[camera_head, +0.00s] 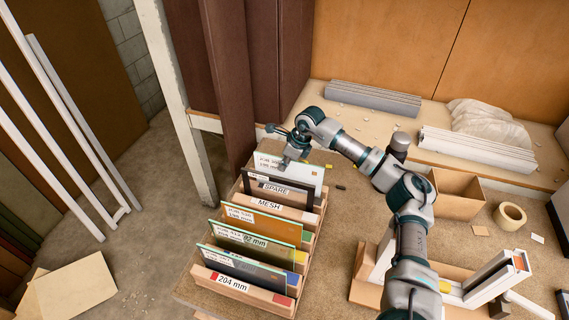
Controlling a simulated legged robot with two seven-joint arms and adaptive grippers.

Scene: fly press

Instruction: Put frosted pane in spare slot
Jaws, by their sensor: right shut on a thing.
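A wooden slotted rack (308,243) stands left of centre with its slots one behind another. The pale frosted pane (310,175) stands upright at the back end of the rack, behind the label reading SPARE (276,189). My right gripper (286,160) reaches in from the right and is shut on this pane near its upper edge. The pane's lower edge is hidden behind the dark mesh frame (314,193), so I cannot tell whether it is seated in a slot. My left gripper is not in view.
Several panes, including an orange one (265,227), fill slots nearer me. A dark brown post (229,80) rises close to the rack's back left. A cardboard box (460,190), a tape roll (510,215) and a white frame piece (490,280) lie to the right.

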